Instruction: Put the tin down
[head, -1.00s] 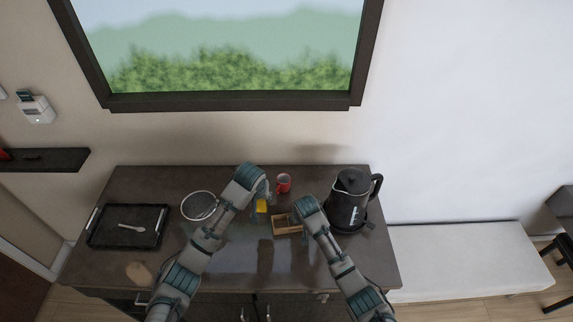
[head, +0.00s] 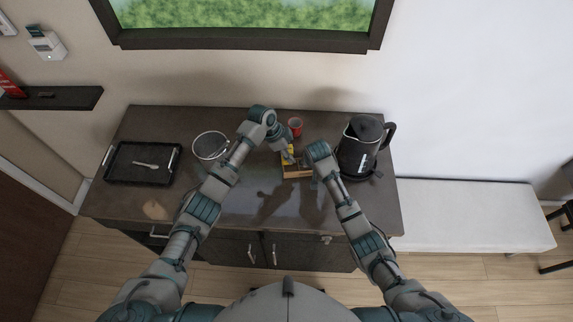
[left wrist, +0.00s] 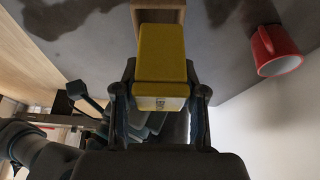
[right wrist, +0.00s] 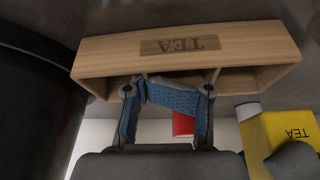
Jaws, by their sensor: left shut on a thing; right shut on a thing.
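The yellow tin (head: 287,149) is in my left gripper (left wrist: 160,95), whose fingers are shut on its sides. In the left wrist view the tin (left wrist: 162,58) overlaps the end of the wooden tea box (left wrist: 158,14). In the head view it is at the back-left edge of the tea box (head: 297,173); I cannot tell whether they touch. The tea box (right wrist: 190,52) has open compartments and a TEA label in the right wrist view. The tin (right wrist: 285,135) shows at the lower right there.
A red mug (head: 295,126) stands behind the tin. A black kettle (head: 360,150) is close on the right of the tea box. A round sieve-like bowl (head: 210,146) and a black tray (head: 143,163) with a spoon are at the left. The front counter is clear.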

